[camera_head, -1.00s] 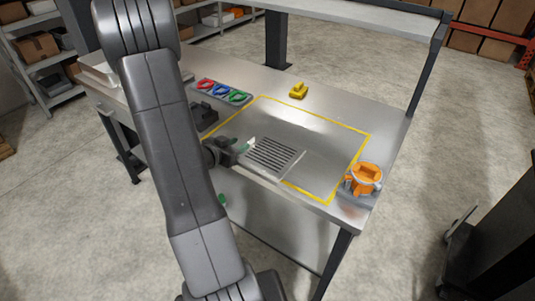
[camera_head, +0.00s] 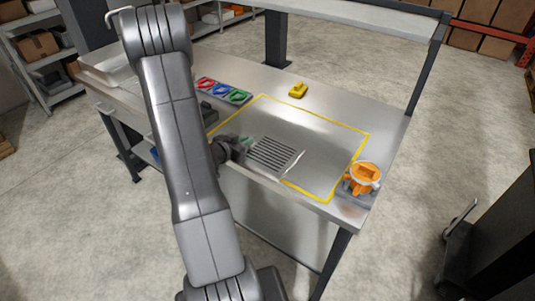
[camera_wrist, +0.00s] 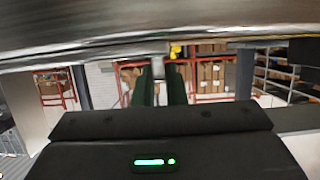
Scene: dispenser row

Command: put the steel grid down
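The steel grid (camera_head: 272,155), a flat grey slotted plate, lies level at the front edge of the steel table, over the front line of the yellow-taped rectangle. I cannot tell whether it touches the tabletop. My gripper (camera_head: 243,147) is at the grid's left side, partly hidden behind my arm. In the wrist view, my gripper's two dark green fingers (camera_wrist: 159,80) are close together with a small grey piece between them, apparently the grid's edge. The brushed steel surface fills the top of that view.
A yellow block (camera_head: 298,90) stands behind the yellow tape outline (camera_head: 345,128). An orange-and-white object (camera_head: 363,178) sits at the right front corner. A tray with red, blue and green rings (camera_head: 222,90) is at the back left. The taped area's middle is clear.

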